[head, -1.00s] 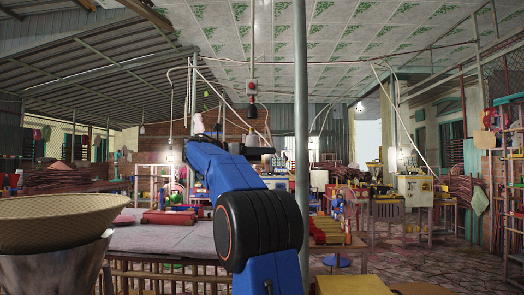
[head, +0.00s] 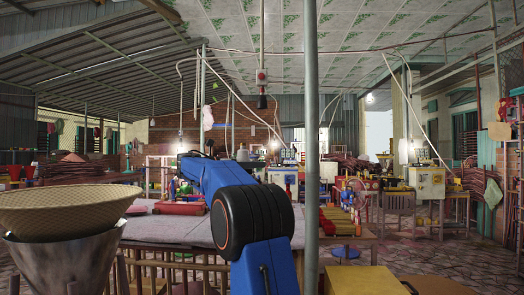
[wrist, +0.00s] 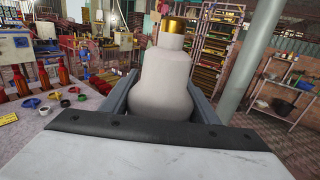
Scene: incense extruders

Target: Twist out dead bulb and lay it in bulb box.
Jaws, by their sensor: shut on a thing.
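My gripper (wrist: 162,104) is shut on a pale grey-white bulb (wrist: 166,76) with a gold cap, seen close up in the wrist view. The bulb's wide part sits between the two grey fingers and its gold cap points up in the picture. In the head view my blue arm's end is low, behind its thick black joint, and the bulb cannot be made out there. A black socket (head: 262,103) hangs empty on a pole under a grey-and-red box. I cannot tell which container is the bulb box.
A cloth-covered table (head: 150,228) stands ahead; its top also shows in the wrist view (wrist: 62,118) with red bottles and coloured rings. A grey post (head: 312,150) rises close right of my arm. A yellow box (head: 362,281) is at the bottom right, a woven basket (head: 60,209) at left.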

